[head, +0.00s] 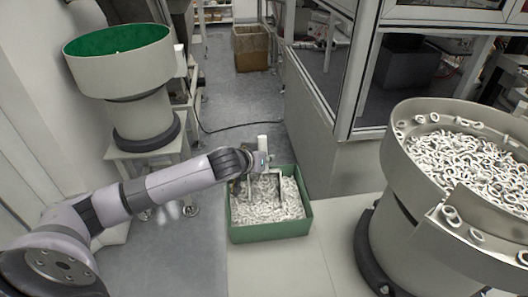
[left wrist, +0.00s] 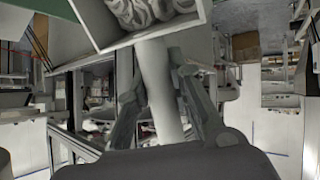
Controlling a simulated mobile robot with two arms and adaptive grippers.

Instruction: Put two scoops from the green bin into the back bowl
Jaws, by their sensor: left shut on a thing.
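My left gripper (head: 252,166) is above the bin's back part. In the left wrist view, my left gripper (left wrist: 157,88) is shut on the pale round handle of a scoop (left wrist: 160,65). The scoop's box-like head, at the top of that view, holds several rings (left wrist: 140,12). The back bowl (head: 118,70), green inside, stands at the back left; no parts show in its visible interior. My right gripper is not in view.
A large metal bowl (head: 398,160) heaped with rings stands at the right. A glazed machine cabinet (head: 345,110) rises behind the bin. A cardboard box (head: 251,48) sits far back in the aisle.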

